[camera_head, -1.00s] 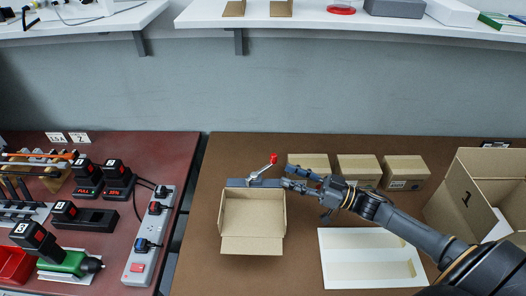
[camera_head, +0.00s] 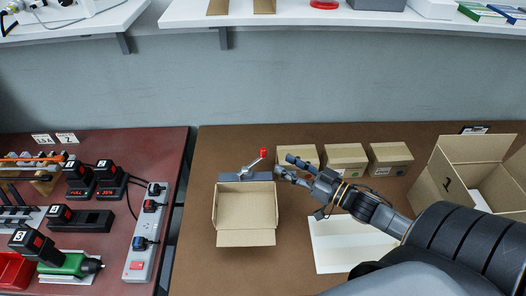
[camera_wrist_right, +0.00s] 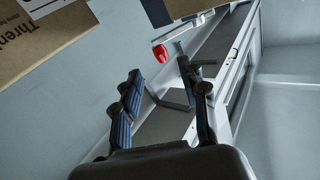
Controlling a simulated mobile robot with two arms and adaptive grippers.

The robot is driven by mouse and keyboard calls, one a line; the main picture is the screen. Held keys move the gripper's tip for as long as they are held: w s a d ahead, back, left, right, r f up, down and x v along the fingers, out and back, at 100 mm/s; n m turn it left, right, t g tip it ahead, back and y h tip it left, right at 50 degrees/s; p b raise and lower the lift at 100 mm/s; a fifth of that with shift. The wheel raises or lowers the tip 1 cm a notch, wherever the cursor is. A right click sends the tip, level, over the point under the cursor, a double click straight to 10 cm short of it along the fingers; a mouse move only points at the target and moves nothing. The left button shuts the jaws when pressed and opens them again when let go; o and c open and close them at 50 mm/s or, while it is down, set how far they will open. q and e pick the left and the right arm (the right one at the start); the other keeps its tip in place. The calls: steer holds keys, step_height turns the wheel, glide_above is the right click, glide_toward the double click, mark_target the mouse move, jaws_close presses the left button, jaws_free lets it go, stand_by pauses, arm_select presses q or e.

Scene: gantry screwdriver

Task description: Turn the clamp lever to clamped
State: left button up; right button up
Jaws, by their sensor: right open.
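The clamp lever (camera_head: 255,162) has a red knob and a metal arm. It slants up to the right from a grey clamp base (camera_head: 232,176) at the back edge of an open cardboard box (camera_head: 246,207). My right gripper (camera_head: 282,164) is open and empty, just right of the lever and apart from it. In the right wrist view the open fingers (camera_wrist_right: 158,92) point toward the red knob (camera_wrist_right: 160,53), which shows beyond the fingertips. My left gripper is not in view.
Small closed cartons (camera_head: 345,158) stand behind and right of my right gripper. A white sheet (camera_head: 340,250) lies in front, and a large open box (camera_head: 455,185) stands at the right. A power strip (camera_head: 149,235) and tools are on the red table at left.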

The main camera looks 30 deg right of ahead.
mark_target(263, 156)
steer(key=x, duration=0.8)
steer(key=shift+w+a+p, duration=0.2)
steer(key=shift+w+p, duration=0.15)
steer(key=shift+p, duration=0.05)
jaws_close()
